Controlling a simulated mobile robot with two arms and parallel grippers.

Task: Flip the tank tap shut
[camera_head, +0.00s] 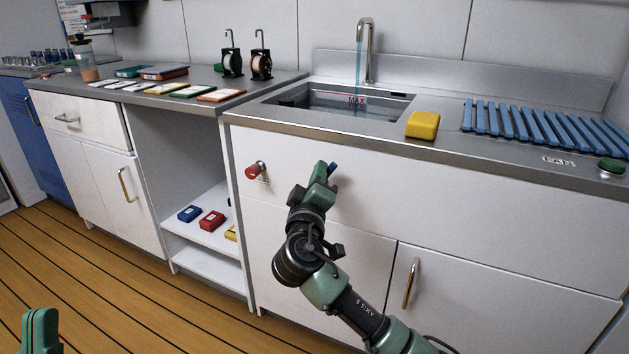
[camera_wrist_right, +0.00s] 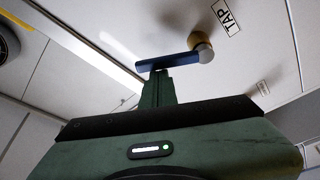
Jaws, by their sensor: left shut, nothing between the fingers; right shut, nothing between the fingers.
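The tap has a blue lever (camera_wrist_right: 168,63) on a brass-coloured round hub (camera_wrist_right: 203,46) on the white front panel, beside a label reading TAP (camera_wrist_right: 228,20). In the head view only a bit of the blue lever (camera_head: 333,168) shows behind my right gripper (camera_head: 324,170). My right gripper is shut and empty. In the right wrist view its fingertips (camera_wrist_right: 157,82) are at the lever's free end; I cannot tell whether they touch. A thin blue stream (camera_head: 359,62) runs from the spout (camera_head: 366,45) into the sink tank (camera_head: 385,108). My left gripper (camera_head: 40,320) is shut, low at the left.
A red knob (camera_head: 256,170) sticks out of the panel left of my right gripper. A yellow sponge-like block (camera_head: 423,125) and a blue rack (camera_head: 540,125) stand on the counter. A door handle (camera_head: 411,283) is lower right. The floor at the left is clear.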

